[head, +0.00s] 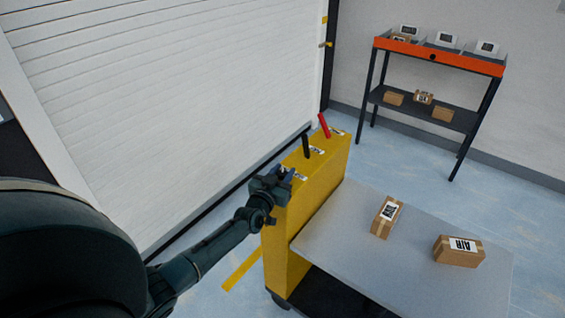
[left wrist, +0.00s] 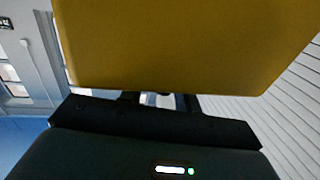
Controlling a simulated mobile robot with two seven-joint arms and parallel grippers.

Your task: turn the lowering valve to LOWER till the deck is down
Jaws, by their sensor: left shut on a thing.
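The yellow console (head: 310,180) of the lift cart stands in the middle of the head view, with the grey deck (head: 330,225) joined to its right side. My left gripper (head: 284,178) is at the console's near top end, shut on what looks like the lowering valve, mostly hidden by the jaws. A small label lies beside it. In the left wrist view the yellow console (left wrist: 180,45) fills the top, and the gripper (left wrist: 162,100) shows only partly below it. The deck is level, above a dark base (head: 330,292). My right gripper is not in view.
A black lever (head: 306,146) and a red lever (head: 324,125) stand farther along the console top. Two boxes, one (head: 386,217) and another (head: 459,250), lie on the deck. A shutter door (head: 170,90) is at left. An orange-topped rack (head: 440,60) stands behind.

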